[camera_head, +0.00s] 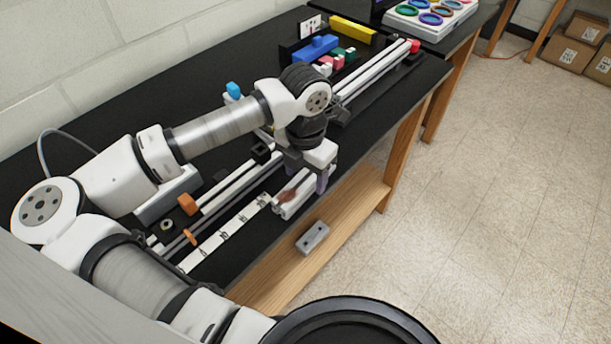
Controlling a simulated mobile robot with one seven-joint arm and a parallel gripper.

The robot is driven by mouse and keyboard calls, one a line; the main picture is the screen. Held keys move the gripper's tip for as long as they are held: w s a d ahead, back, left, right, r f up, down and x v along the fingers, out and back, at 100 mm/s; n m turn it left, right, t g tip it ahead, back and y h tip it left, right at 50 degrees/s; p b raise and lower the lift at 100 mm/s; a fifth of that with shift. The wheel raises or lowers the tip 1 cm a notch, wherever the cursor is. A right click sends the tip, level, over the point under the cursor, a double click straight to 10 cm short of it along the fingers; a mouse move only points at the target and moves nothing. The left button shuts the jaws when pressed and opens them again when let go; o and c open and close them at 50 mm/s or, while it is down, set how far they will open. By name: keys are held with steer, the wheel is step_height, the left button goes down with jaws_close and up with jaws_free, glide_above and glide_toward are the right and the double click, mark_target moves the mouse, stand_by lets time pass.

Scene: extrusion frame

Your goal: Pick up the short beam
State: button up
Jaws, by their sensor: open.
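My gripper (306,178) hangs over the front edge of the black bench, with its jaws open and pointing down. Just below it lies a short pale beam (290,206), close to the bench edge, with a reddish-brown patch near its middle. The gripper partly hides the beam's far end, and I cannot tell whether a finger touches it. Longer pale beams (228,188) lie to its left on the bench, running along its length.
An orange block (187,204) and an orange clip (190,237) are near the long beams. A grey block with holes (312,238) is on the wooden lower shelf (345,212). Blue (316,48) and yellow (352,30) pieces stand at the back.

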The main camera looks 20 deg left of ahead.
steer(key=shift+f, duration=0.75)
steer(key=c, duration=1.2)
steer(key=shift+r, duration=0.1)
